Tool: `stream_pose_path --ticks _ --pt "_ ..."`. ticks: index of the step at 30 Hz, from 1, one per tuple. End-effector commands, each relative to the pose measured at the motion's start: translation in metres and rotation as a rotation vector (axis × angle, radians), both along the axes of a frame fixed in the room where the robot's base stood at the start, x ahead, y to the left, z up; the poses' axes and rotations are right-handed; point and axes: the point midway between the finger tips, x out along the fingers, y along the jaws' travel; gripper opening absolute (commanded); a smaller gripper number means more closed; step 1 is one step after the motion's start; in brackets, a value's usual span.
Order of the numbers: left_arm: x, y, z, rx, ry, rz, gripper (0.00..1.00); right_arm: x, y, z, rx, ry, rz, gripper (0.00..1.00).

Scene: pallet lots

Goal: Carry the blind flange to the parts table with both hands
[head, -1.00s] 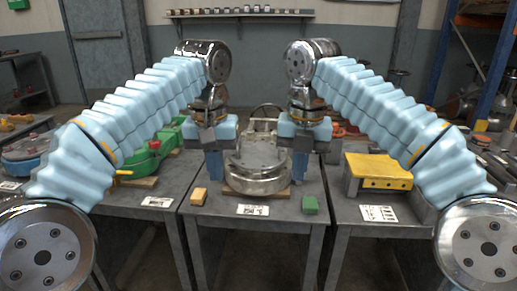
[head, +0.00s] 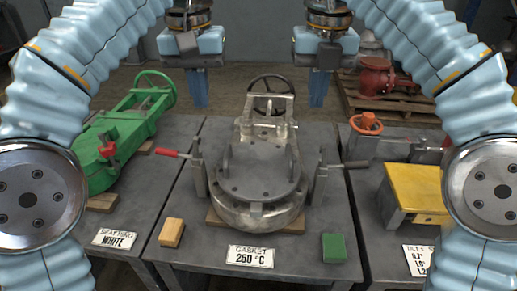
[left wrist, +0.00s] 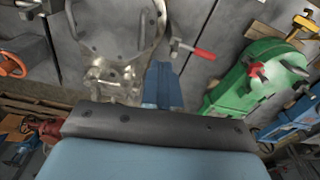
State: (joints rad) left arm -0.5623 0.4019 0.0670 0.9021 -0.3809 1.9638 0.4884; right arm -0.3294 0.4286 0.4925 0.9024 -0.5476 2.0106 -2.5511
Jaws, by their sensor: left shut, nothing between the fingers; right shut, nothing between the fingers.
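A grey round plate with bolt holes and two upright lugs (head: 262,178), which looks like the blind flange, lies on a silver valve body (head: 258,214) on the middle table. It also shows upside down in the left wrist view (left wrist: 112,25). My left gripper (head: 197,103) is shut and empty, raised beyond the plate to its left. Its blue fingers also show in the left wrist view (left wrist: 162,82). My right gripper (head: 319,102) is shut and empty, raised beyond the plate to its right. Neither gripper touches the plate. I cannot tell which table is the parts table.
A red-handled clamp (head: 178,154) and a dark-handled clamp (head: 340,165) flank the plate. A tan block (head: 171,232), a green block (head: 334,247) and a "GASKET 250 °C" card (head: 250,257) lie in front. A green valve (head: 125,140) is left, a yellow-topped block (head: 418,192) right.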

Motion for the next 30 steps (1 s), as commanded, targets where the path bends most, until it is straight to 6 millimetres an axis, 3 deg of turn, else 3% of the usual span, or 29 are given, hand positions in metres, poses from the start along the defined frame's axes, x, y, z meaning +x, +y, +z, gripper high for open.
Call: stream_pose_path --ticks 14,20,30 --pt "0.001 0.000 -0.006 0.001 0.000 0.000 0.00 0.001 -0.001 -0.006 -0.002 0.002 -0.002 0.00" --pt "0.002 0.001 -0.036 0.002 0.004 0.000 0.00 0.002 -0.001 -0.036 -0.004 0.004 -0.002 0.00" --pt "0.007 0.001 -0.104 0.002 0.003 0.001 0.00 0.007 -0.001 -0.104 -0.003 0.004 -0.001 0.00"
